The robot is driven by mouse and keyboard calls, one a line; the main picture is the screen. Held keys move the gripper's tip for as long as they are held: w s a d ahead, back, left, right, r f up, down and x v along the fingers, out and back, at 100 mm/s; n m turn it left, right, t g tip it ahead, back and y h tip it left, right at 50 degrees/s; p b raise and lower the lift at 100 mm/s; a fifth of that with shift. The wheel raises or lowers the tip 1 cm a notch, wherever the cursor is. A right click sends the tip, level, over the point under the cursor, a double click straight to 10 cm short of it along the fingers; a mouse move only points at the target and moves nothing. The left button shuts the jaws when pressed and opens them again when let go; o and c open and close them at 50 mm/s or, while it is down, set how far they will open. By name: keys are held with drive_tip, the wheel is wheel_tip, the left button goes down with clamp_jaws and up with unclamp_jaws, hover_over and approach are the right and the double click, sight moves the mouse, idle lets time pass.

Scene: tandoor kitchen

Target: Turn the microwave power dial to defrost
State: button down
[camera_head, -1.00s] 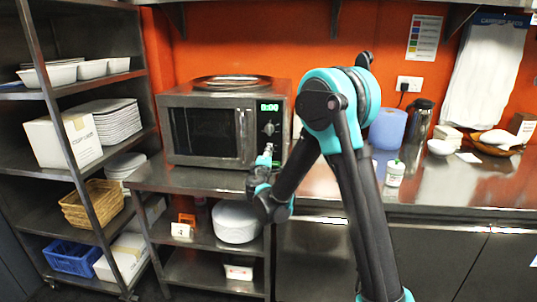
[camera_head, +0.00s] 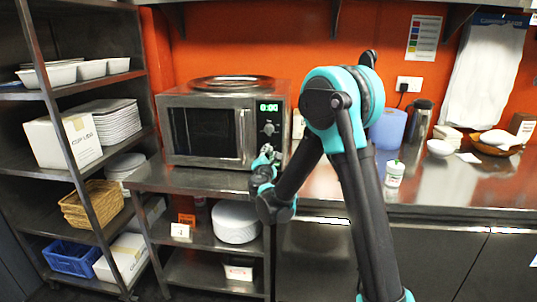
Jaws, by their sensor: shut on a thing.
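The steel microwave (camera_head: 212,124) stands on the steel counter at the left, with its door closed. Its right-hand panel has a lit green display (camera_head: 268,107) and an upper dial (camera_head: 269,128) in plain sight. My gripper (camera_head: 267,152) is at the lower part of this panel, below the upper dial. It is shut on a dial there, which its fingers and wrist mostly hide. The dial's setting and its markings are too small and covered to read.
A dark round tray (camera_head: 237,83) lies on top of the microwave. A steel rack (camera_head: 91,213) with dishes is at the left.

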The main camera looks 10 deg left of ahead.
drive_tip(key=shift+n, duration=0.3)
drive_tip(key=c, duration=1.2)
unclamp_jaws()
drive_tip(key=s, duration=1.2)
drive_tip(key=shift+f, duration=0.3)
